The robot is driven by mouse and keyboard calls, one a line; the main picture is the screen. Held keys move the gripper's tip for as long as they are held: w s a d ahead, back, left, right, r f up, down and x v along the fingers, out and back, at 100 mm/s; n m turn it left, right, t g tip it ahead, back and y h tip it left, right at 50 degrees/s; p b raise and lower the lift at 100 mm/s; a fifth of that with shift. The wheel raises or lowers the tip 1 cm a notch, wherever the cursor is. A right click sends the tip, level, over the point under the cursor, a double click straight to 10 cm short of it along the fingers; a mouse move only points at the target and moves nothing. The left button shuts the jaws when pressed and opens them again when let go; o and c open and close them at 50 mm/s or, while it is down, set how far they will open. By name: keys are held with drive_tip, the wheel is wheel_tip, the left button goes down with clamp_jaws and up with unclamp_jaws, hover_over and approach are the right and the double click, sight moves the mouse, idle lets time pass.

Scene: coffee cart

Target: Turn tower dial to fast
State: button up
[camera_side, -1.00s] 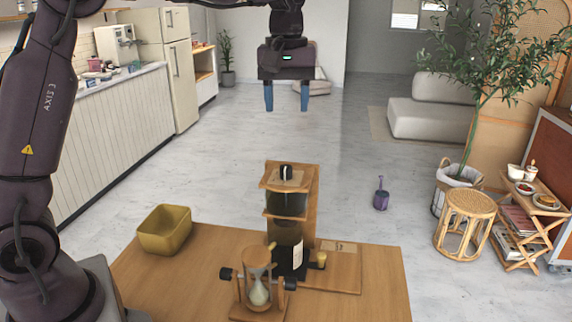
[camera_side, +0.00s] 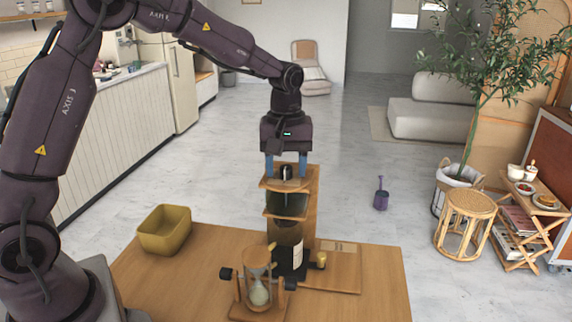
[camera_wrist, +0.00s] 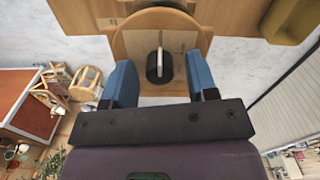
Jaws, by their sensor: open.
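The wooden tower (camera_side: 311,212) stands on the table. Its dial is a black knob with a pale pointer (camera_side: 286,172) on the top shelf, and it also shows in the wrist view (camera_wrist: 159,66). My gripper (camera_side: 286,170) points straight down over the tower top, with its blue fingers on either side of the dial. In the wrist view the fingers (camera_wrist: 160,80) are apart, with clear gaps between each one and the dial. A dark glass vessel (camera_side: 286,232) sits lower in the tower. The dial's markings are too small to read.
An hourglass in a wooden stand (camera_side: 258,280) is in front of the tower. A yellow bin (camera_side: 165,230) is at the table's left. A flat wooden board (camera_side: 340,270) lies right of the tower. The table's front right is clear.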

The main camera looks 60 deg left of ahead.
drive_tip(key=c, duration=0.9)
drive_tip(key=shift+c, duration=0.2)
drive_tip(key=shift+m, duration=0.3)
drive_tip(key=m, duration=0.4)
drive_tip(key=shift+m, duration=0.4)
drive_tip(key=m, duration=0.4)
drive_tip(key=shift+m, duration=0.3)
drive_tip(key=m, duration=1.3)
drive_tip(key=shift+r+m, duration=0.1)
drive_tip(key=shift+m, duration=0.2)
